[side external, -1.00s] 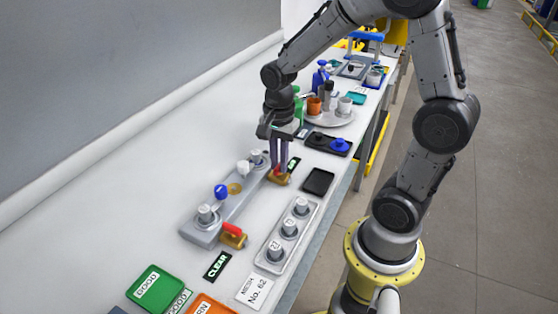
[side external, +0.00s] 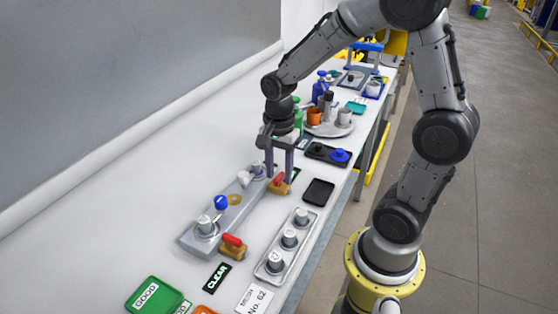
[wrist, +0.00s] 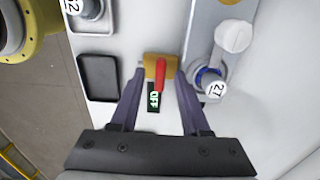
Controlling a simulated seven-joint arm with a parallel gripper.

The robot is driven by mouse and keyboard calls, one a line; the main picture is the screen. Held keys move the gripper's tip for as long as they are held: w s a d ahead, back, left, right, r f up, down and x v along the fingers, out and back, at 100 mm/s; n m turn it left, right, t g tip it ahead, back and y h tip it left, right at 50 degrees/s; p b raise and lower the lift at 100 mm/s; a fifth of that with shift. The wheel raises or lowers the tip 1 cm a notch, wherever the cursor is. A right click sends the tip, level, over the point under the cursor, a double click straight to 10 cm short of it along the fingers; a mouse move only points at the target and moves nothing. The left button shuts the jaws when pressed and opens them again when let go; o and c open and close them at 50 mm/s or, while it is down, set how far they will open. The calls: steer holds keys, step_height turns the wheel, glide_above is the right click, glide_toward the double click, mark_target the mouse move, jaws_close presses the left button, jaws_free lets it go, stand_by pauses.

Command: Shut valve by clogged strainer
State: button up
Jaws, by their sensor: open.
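The far valve, a brass body with a red handle (side external: 278,183), sits beside the grey manifold block (side external: 190,240). In the wrist view its red handle (wrist: 160,74) points down the picture over a small black label (wrist: 153,97) with green letters, partly covered. My gripper (side external: 279,178) is open, with one finger on each side of this handle; contact cannot be told. The near valve (side external: 233,246) also has a red handle and sits by a label reading CLEAR (side external: 217,276). A capped strainer marked 27 (wrist: 215,90) stands right of my fingers in the wrist view.
A tray with capped cylinders (side external: 288,238) lies in front of the block. An empty black tray (side external: 318,191) is close right of my gripper. A black tray with a blue knob (side external: 340,155) and a round tray of cups (side external: 330,128) stand behind. The left of the table is clear.

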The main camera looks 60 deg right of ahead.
mark_target(279, 176)
step_height(279, 176, up, 14)
stand_by(0.5)
steer(key=shift+f, duration=0.1)
steer(key=s+a+r+n+t, duration=0.3)
steer(key=s+a+r, duration=0.1)
steer(key=s, duration=0.2)
steer(key=s+a+f+n+t, duration=0.2)
steer(key=s+f+n, duration=0.3)
steer(key=n, duration=1)
steer(key=shift+s+a+t, duration=0.15)
steer(key=shift+s+t, duration=0.15)
steer(key=shift+s, duration=0.3)
